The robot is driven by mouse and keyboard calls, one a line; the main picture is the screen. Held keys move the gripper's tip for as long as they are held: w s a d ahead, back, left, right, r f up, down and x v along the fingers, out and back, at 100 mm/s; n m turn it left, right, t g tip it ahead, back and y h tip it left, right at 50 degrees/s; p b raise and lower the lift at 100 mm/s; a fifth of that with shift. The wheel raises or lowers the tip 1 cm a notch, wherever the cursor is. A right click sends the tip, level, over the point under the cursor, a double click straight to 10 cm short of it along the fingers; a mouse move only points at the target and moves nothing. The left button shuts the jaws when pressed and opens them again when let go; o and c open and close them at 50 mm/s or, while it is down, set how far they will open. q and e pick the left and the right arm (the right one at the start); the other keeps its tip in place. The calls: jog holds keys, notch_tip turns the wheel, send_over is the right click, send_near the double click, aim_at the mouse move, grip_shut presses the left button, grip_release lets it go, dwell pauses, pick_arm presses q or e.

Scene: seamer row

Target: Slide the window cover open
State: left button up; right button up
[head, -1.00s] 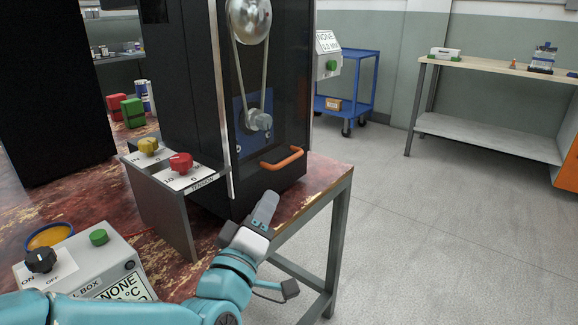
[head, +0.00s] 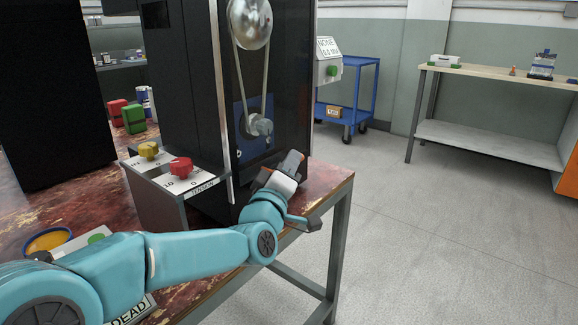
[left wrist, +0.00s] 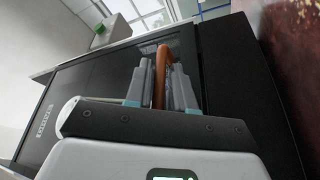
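The window cover (head: 296,110) is a dark panel on the front of the black machine, and it also shows as a dark sheet in the left wrist view (left wrist: 95,90). Its orange handle (left wrist: 160,75) stands between the two fingers of my left gripper (left wrist: 162,82) in the left wrist view. Little gap shows on either side, and I cannot tell whether the fingers press on it. In the head view my left gripper (head: 290,163) is at the cover's lower part and hides the handle. My right gripper is in neither view.
A tension box (head: 180,184) with a yellow and a red knob stands left of the machine. The worn red table (head: 80,205) ends just right of my gripper. A blue cart (head: 350,112) and a workbench (head: 480,68) stand behind, with clear floor in front.

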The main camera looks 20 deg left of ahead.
pick_arm(q)
grip_shut()
jog(key=p, duration=1.1)
send_near(288, 78)
jog(key=w+r, duration=0.1)
jog(key=w+d+r, duration=0.1)
jog(key=w, duration=0.1)
jog(key=w+r, duration=0.1)
jog(key=shift+w+d, duration=0.3)
jog(key=shift+d, duration=0.1)
notch_tip(288, 78, up, 14)
jog(key=p, duration=0.9)
jog(key=shift+p, duration=0.4)
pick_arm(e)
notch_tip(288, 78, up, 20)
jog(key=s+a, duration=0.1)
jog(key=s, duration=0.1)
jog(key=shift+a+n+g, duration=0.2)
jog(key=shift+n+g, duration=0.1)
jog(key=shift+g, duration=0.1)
pick_arm(q)
jog(key=shift+r, duration=0.1)
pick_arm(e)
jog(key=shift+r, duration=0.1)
pick_arm(q)
grip_release()
